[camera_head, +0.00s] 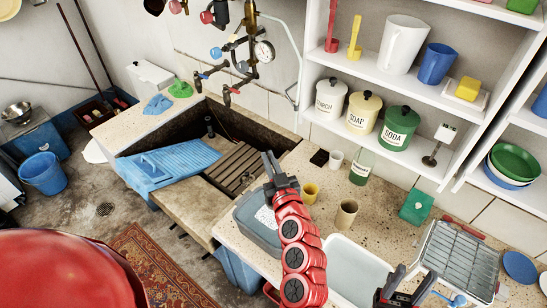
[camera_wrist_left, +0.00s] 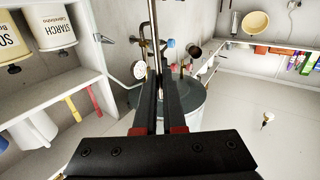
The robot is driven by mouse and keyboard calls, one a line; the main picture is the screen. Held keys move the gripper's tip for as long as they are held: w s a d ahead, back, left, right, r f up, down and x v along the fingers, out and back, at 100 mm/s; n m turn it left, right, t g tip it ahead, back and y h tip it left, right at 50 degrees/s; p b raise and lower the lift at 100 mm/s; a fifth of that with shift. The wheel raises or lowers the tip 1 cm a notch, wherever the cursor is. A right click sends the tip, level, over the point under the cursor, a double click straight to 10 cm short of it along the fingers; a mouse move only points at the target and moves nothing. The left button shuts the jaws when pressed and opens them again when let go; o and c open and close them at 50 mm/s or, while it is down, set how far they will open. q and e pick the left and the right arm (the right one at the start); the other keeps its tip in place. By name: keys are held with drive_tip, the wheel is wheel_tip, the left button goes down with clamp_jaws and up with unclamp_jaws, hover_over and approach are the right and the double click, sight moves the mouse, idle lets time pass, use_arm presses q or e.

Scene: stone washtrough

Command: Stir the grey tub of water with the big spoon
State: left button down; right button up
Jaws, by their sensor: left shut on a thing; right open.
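The grey tub (camera_head: 250,236) stands on the speckled counter, left of and partly behind my left arm in the head view; a pale patch shows inside it. My left gripper (camera_head: 271,163) is above the counter, past the tub's far end. Its fingers also show in the left wrist view (camera_wrist_left: 160,75), closed on a thin rod, which I take to be the big spoon (camera_wrist_left: 153,25). The spoon's bowl cannot be made out, so I cannot tell whether it touches water. My right gripper (camera_head: 396,288) is open and empty at the bottom edge, near the white basin.
A white basin (camera_head: 350,272), yellow cup (camera_head: 310,192), tan cup (camera_head: 346,214) and green bottle (camera_head: 361,167) stand on the counter. Shelves with jars (camera_head: 397,127) rise behind; a wire rack (camera_head: 458,262) is at right.

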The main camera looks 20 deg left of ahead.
use_arm(q)
drive_tip(key=f+b, duration=0.4)
drive_tip(key=shift+w+f, duration=0.2)
drive_tip(key=shift+w, duration=0.1)
drive_tip(key=shift+s+f+b, duration=0.1)
drive_tip(key=shift+f+b, duration=0.2)
drive_tip(key=shift+f, duration=0.05)
drive_tip(key=shift+f+b, duration=1.6)
drive_tip(key=shift+f, duration=2)
